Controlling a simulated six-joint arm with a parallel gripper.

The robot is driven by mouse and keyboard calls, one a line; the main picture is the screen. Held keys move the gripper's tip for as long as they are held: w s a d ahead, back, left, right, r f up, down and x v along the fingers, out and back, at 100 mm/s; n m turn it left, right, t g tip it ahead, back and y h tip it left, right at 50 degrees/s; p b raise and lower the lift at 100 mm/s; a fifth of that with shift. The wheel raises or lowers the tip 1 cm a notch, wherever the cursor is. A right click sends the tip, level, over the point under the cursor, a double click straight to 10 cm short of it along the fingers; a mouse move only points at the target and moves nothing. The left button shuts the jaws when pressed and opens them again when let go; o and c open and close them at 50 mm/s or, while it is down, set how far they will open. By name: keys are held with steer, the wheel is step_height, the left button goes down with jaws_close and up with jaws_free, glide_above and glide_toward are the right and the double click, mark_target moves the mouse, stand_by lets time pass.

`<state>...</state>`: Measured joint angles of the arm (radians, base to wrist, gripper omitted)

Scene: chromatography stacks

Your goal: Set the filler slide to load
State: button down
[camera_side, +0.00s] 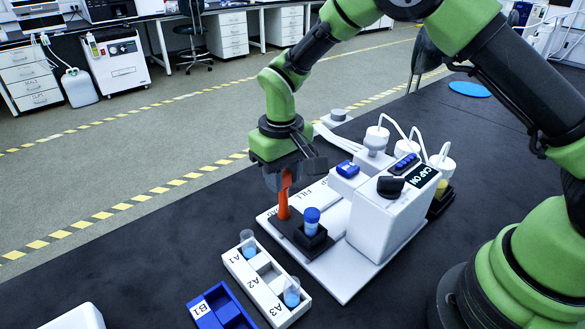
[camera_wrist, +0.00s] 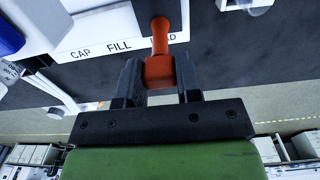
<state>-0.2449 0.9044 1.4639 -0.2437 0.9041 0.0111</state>
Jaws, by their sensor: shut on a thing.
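The filler machine (camera_side: 385,215) is a white unit on a white base plate, with "CAP ON" on its dark display. Its slide is a dark carriage (camera_side: 325,245) at the front of the base, carrying a blue-capped vial (camera_side: 312,221). The slide's orange-red handle (camera_side: 283,205) stands up at the carriage's left. My gripper (camera_side: 284,180) is shut on this handle from above. In the wrist view, the handle (camera_wrist: 160,40) is between both fingers and covers part of the LOAD label (camera_wrist: 167,37), beyond CAP and FILL (camera_wrist: 119,47).
A white rack (camera_side: 265,283) marked A1, A2, A3 stands in front of the base, with vials at A1 (camera_side: 248,242) and A3 (camera_side: 292,292). A blue rack (camera_side: 220,308) marked B1 is beside it. White-capped bottles with tubes (camera_side: 377,138) stand behind the machine.

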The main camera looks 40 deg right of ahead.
steer(key=shift+a, duration=0.3)
steer(key=c, duration=0.8)
jaws_free()
steer(key=shift+d, duration=0.1)
steer(key=shift+r, duration=0.1)
step_height(320, 180, up, 9)
steer(key=shift+r, duration=0.4)
